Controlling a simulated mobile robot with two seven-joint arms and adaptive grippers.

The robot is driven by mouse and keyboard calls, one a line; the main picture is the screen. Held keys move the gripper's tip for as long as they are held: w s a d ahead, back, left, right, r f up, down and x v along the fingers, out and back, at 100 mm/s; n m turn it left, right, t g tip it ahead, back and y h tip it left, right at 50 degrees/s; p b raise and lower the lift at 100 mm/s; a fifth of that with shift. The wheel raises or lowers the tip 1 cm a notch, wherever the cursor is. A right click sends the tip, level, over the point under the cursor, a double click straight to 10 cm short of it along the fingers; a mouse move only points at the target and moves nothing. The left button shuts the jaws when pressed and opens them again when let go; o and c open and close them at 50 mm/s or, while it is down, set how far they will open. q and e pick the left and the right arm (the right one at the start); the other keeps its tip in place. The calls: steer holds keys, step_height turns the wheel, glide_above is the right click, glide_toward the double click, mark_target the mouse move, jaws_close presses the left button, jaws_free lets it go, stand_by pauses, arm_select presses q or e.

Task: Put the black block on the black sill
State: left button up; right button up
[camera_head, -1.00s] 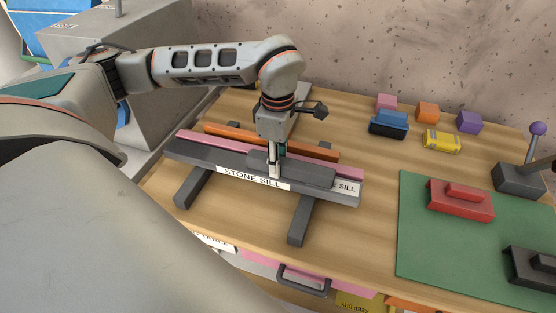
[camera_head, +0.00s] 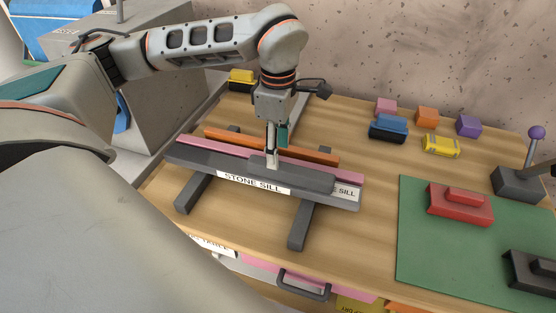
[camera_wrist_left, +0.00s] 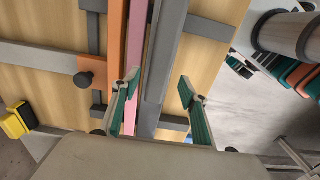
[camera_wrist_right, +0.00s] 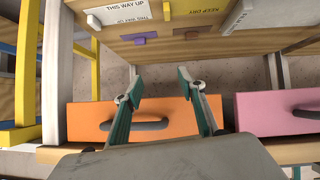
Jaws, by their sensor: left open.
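The black sill (camera_head: 190,155) is the long dark bar labelled STONE SILL, nearest the table's front on two dark supports. A dark block of nearly the same colour, which I take for the black block (camera_head: 310,178), lies along its right part and partly covers a second label. My left gripper (camera_head: 272,162) points down at the block's left part. In the left wrist view its fingers (camera_wrist_left: 157,100) are open, one on each side of the dark bar. Contact with the block cannot be told. My right gripper (camera_wrist_right: 158,92) is open and empty before orange and pink drawers.
Pink (camera_head: 348,172) and orange (camera_head: 315,153) bars run behind the sill. A red block (camera_head: 460,203) and another dark block (camera_head: 532,268) lie on the green mat (camera_head: 425,245). Several small coloured blocks stand at the back right. A purple-knobbed lever (camera_head: 535,145) stands right. Wood between is free.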

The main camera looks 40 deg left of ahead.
arm_select(q)
step_height(320, 180, up, 6)
stand_by(0.8)
